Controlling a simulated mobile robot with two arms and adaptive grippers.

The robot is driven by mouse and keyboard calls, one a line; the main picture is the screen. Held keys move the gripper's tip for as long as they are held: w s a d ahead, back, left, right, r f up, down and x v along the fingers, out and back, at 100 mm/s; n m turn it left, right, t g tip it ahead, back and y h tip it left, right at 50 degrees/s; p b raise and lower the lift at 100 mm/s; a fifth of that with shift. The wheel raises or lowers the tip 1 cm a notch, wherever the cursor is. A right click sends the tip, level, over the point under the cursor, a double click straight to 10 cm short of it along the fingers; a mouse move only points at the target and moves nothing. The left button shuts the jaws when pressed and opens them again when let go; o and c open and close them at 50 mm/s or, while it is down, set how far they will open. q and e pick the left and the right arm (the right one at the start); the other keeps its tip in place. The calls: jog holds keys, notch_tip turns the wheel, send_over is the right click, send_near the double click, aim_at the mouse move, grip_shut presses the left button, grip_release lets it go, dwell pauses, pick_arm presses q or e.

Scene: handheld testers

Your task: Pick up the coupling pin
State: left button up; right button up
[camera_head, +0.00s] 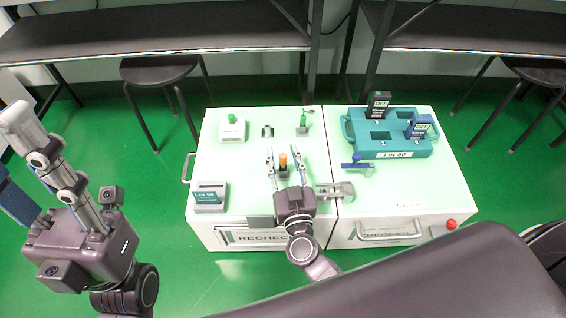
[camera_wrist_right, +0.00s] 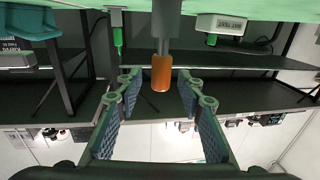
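An upright pin with an orange top and a dark grey lower part (camera_head: 283,161), likely the coupling pin, stands on the left white cabinet top. My right gripper (camera_head: 282,151) is open, its two fingers on either side of the pin. In the right wrist view, which is upside down, the orange top (camera_wrist_right: 161,73) shows between the spread fingers of the right gripper (camera_wrist_right: 160,92), with gaps on both sides. The pin's base is out of sight. My left gripper (camera_head: 9,146) is at the far left over the green floor, open and empty.
A white block with a green knob (camera_head: 232,127), a green-topped piece (camera_head: 303,124) and a labelled holder (camera_head: 210,197) share the left top. A grey bracket (camera_head: 335,191) sits right of my gripper. A blue-handled piece (camera_head: 356,163) and a teal tray (camera_head: 440,148) with handheld testers stand rightward.

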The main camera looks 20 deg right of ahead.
grip_shut()
dwell(0.3)
